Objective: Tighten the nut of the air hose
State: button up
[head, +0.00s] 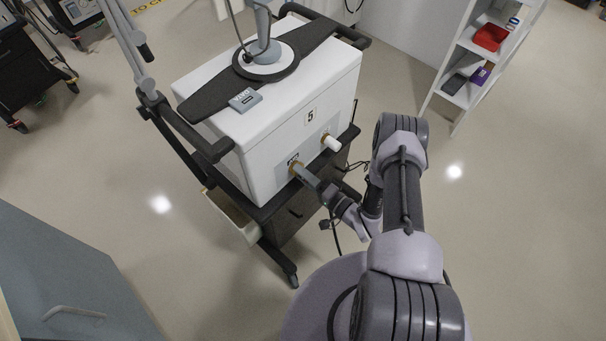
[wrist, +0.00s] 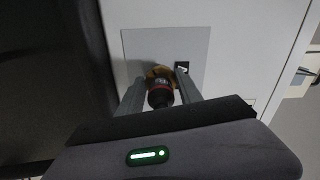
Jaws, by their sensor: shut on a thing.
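The white ventilator box (head: 300,125), marked 5, stands on a dark cart. On its front, the brass nut (head: 291,162) of the air hose sits at the left port. My gripper (head: 299,171) reaches to this nut from the front right and largely covers the fitting. In the wrist view the brass nut (wrist: 157,72) lies between the two fingers of my gripper (wrist: 160,84), against a grey panel. A dark hose end (wrist: 160,97) with a red band comes out of it towards the camera. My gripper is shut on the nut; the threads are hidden.
A second port with a white piece (head: 331,142) on a brass ring is to the right on the same front. A cart handle and post (head: 150,98) stand at left. A white shelf (head: 470,65) is at back right. The floor at right is clear.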

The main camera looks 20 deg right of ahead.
jog(key=m, duration=0.4)
jog(key=shift+r+m, duration=0.1)
jog(key=shift+m, duration=0.6)
jog(key=o, duration=1.4)
jog(key=p+v, duration=0.3)
jog(key=v, duration=1.4)
jog(key=shift+s+p, duration=0.15)
jog(key=shift+p, duration=0.15)
jog(key=shift+d, duration=0.15)
